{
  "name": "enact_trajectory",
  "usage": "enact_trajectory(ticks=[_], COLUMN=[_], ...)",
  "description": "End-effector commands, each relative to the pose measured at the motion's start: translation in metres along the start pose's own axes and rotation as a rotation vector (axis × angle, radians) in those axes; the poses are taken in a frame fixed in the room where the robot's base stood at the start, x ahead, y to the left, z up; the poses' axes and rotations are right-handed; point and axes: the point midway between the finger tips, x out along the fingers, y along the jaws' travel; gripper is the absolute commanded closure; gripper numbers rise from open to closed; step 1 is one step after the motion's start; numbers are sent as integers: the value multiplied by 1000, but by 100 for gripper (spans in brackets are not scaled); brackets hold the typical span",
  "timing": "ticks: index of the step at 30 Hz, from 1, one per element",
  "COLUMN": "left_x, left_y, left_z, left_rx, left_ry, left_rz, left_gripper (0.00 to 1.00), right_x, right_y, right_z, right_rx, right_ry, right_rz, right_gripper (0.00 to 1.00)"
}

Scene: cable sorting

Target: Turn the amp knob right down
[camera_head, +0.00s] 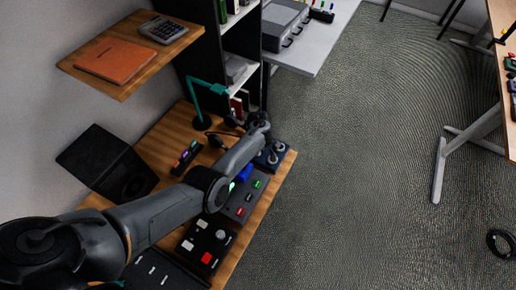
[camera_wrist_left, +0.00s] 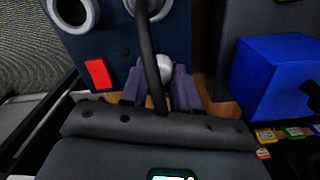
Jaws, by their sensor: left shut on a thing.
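The dark blue amp box (camera_head: 272,157) stands at the far right end of the wooden desk, partly hidden by my left arm. In the left wrist view the amp's panel (camera_wrist_left: 120,45) shows pale ringed dials and a red rectangle (camera_wrist_left: 98,73). A small silvery round knob (camera_wrist_left: 165,68) sits at its lower edge. My left gripper (camera_wrist_left: 160,88) has its two fingers on either side of this knob, shut on it. A black cable (camera_wrist_left: 148,55) crosses in front of the fingers. The head view hides the fingertips. My right gripper is not in view.
A bright blue block (camera_wrist_left: 275,75) is close to the right of the gripper; it also shows in the head view (camera_head: 245,172). A grey device with coloured buttons (camera_head: 243,202), a control box (camera_head: 207,244) and a teal lamp (camera_head: 202,122) stand on the desk (camera_head: 160,152).

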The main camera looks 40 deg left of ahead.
Motion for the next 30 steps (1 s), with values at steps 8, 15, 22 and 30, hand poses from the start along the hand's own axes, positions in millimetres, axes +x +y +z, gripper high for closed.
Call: enact_trajectory(ticks=[8,15,22,30], left_x=[0,0,0,0], left_y=[1,0,0,0], left_z=[0,0,0,0], left_rx=[-199,-298,-334,-337], left_ry=[-1,0,0,0], left_rz=[1,0,1,0], left_gripper=[100,100,100,100], right_x=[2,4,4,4], right_y=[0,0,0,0], right_z=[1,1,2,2], right_rx=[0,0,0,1], right_ry=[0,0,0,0], right_rz=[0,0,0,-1], right_gripper=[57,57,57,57])
